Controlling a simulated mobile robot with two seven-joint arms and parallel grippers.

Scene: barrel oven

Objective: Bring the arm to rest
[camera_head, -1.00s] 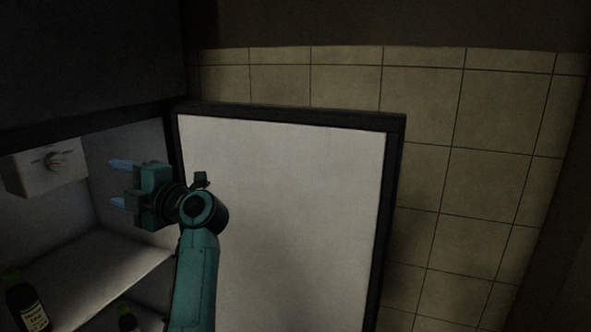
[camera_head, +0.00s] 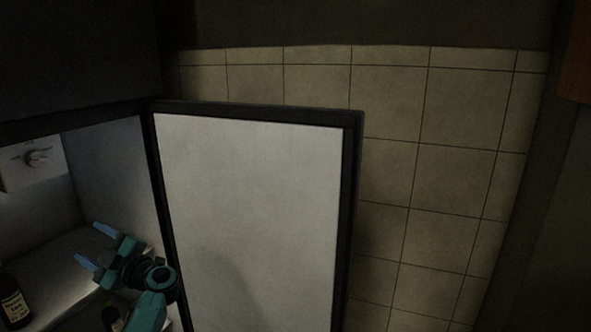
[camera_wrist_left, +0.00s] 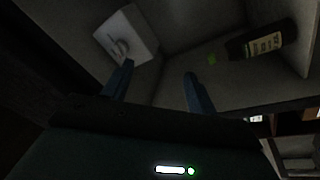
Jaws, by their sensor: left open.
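My left gripper (camera_head: 90,246) is open and empty at the lower left of the head view. Its blue fingers point left toward the inside of an open fridge-like cabinet, near its shelf (camera_head: 50,262). In the left wrist view the two fingers (camera_wrist_left: 158,82) are apart with nothing between them. The white open door (camera_head: 250,210) with a dark frame stands just right of my left arm. I cannot tell whether the arm touches it. My right gripper is in neither view.
A white control box with a knob (camera_head: 36,158) is inside the cabinet. A dark labelled bottle (camera_head: 12,300) stands on the shelf, with another (camera_head: 112,318) partly hidden lower down. The bottle also shows in the left wrist view (camera_wrist_left: 262,43). A tiled wall (camera_head: 440,150) is behind the door.

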